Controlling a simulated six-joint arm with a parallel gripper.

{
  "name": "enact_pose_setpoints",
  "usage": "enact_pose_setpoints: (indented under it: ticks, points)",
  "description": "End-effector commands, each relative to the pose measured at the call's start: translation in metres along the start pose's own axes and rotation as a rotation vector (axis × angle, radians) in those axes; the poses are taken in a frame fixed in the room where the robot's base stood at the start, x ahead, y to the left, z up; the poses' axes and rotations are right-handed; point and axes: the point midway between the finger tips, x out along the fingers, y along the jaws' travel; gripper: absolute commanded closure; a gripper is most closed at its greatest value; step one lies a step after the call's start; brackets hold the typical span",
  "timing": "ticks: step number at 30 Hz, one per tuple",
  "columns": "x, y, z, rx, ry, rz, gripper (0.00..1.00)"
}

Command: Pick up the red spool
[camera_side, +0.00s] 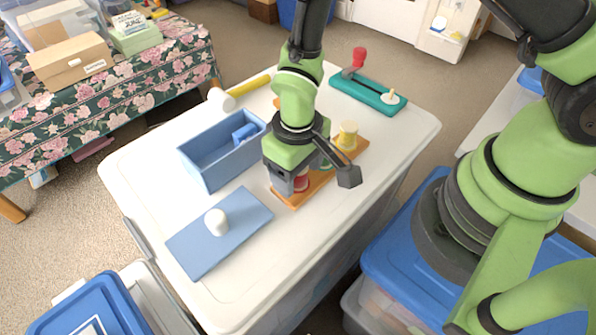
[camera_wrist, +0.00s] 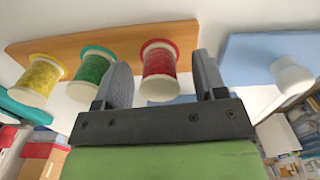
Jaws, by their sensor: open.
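The red spool (camera_wrist: 159,64) stands on the orange wooden board (camera_wrist: 130,41), at the end nearest the blue lid. In the side view the red spool (camera_side: 301,183) is partly hidden behind my gripper (camera_side: 290,185). In the wrist view my gripper (camera_wrist: 160,80) is open, with one finger on each side of the red spool and visible gaps between. The green spool (camera_wrist: 93,66) and the yellow spool (camera_wrist: 40,78) stand in a row on the same board. The yellow spool also shows in the side view (camera_side: 347,136); the green one is mostly hidden there.
A blue lid with a white knob (camera_side: 217,222) lies at the front left. A blue open box (camera_side: 206,161) holding a blue piece stands behind it. A teal base (camera_side: 367,92) with a red-topped lever is at the back. The white bin top (camera_side: 142,168) is clear at its left edge.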

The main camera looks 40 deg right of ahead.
Motion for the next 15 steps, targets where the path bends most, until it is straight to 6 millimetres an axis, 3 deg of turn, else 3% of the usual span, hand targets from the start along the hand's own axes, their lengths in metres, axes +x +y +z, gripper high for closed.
enact_pose_setpoints:
  ticks: [1, 7, 15]
  points:
    - [-0.0002, 0.0000, 0.0000, 0.000, 0.000, 0.000, 0.40]
    - [-0.0003, 0.0000, 0.0001, 0.000, 0.000, 0.000, 0.86]
    - [-0.0007, 0.0000, 0.0001, 0.000, 0.000, 0.000, 0.88]
